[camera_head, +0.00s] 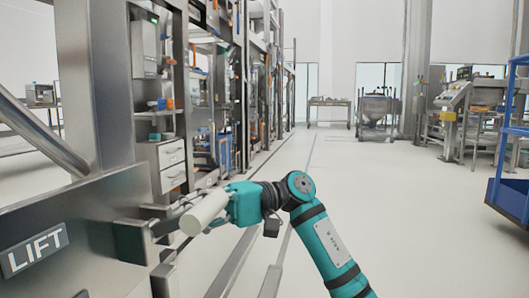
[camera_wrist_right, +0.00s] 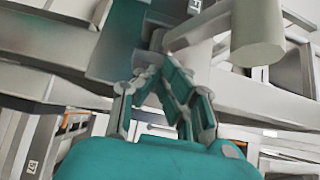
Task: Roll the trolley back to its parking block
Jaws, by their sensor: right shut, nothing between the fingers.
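A blue wheeled frame with a low blue tray (camera_head: 507,197), which looks like the trolley, stands at the right edge of the head view, partly cut off. I cannot make out a parking block. My right gripper (camera_head: 229,205) is at the lower middle, beside a pale cylindrical handle (camera_head: 204,212) on the lift machine. In the right wrist view, the fingers of my right gripper (camera_wrist_right: 160,72) are shut and empty. The handle (camera_wrist_right: 257,35) is above and to the right of them, not between them. My left gripper is not in view.
The lift machine's metal panel, with a LIFT sign (camera_head: 35,248), fills the lower left. Tall shelving and a drawer unit (camera_head: 166,165) line the left side. Open floor (camera_head: 385,205) lies between my right arm and the blue frame. Benches and machines stand farther back.

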